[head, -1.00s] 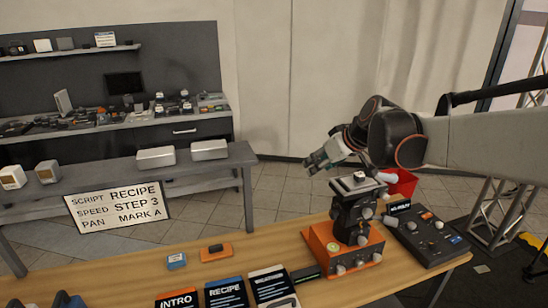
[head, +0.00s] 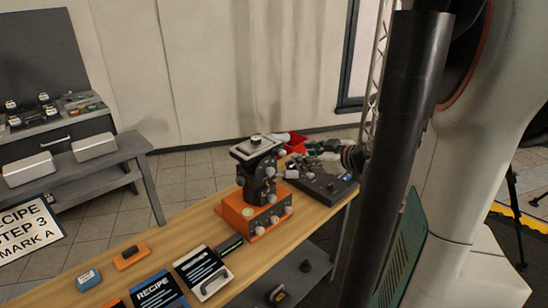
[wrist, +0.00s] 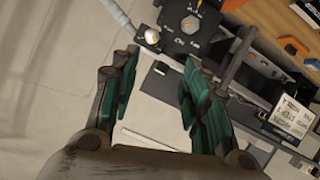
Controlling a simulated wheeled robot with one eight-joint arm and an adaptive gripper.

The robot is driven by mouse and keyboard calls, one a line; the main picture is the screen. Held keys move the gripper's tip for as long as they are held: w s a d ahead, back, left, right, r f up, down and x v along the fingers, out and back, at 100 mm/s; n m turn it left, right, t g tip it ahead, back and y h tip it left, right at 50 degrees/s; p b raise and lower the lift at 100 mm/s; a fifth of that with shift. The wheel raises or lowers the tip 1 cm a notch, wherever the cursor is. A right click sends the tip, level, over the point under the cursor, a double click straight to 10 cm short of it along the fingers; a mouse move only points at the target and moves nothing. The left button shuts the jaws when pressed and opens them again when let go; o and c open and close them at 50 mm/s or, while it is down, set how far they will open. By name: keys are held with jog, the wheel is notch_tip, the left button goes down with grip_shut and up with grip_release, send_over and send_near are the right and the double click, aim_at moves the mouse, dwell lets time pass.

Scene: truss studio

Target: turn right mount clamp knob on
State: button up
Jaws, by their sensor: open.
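The black mount (head: 258,178) stands upright on an orange control box (head: 236,213) near the right end of the wooden table. A flat plate (head: 256,147) tops it. Pale knobs show on the mount's right side, an upper one (head: 281,154) and a lower one (head: 270,171); which is the right clamp knob I cannot tell. My gripper (head: 322,149) is small and partly hidden in the head view, behind and right of the mount, apart from it. In the wrist view my gripper (wrist: 158,85) is open and empty, with a silver knob (wrist: 152,36) beyond its fingertips.
A black control panel (head: 318,184) lies right of the mount, below my gripper. A red container (head: 295,143) is behind it. Recipe cards (head: 156,291) and small blue and orange blocks (head: 130,256) lie on the table's left part. A grey bench (head: 131,146) stands behind.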

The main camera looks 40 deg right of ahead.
aim_at(284, 154)
jog(key=shift+t+h, duration=0.3)
jog(key=shift+h, duration=0.1)
jog(key=b+x, duration=0.1)
jog(key=x, duration=0.3)
jog(key=b+x, duration=0.1)
jog(key=x, duration=0.3)
jog(key=d+f+b+x, duration=0.1)
jog(key=x, duration=0.3)
jog(key=shift+s, duration=0.15)
grip_shut()
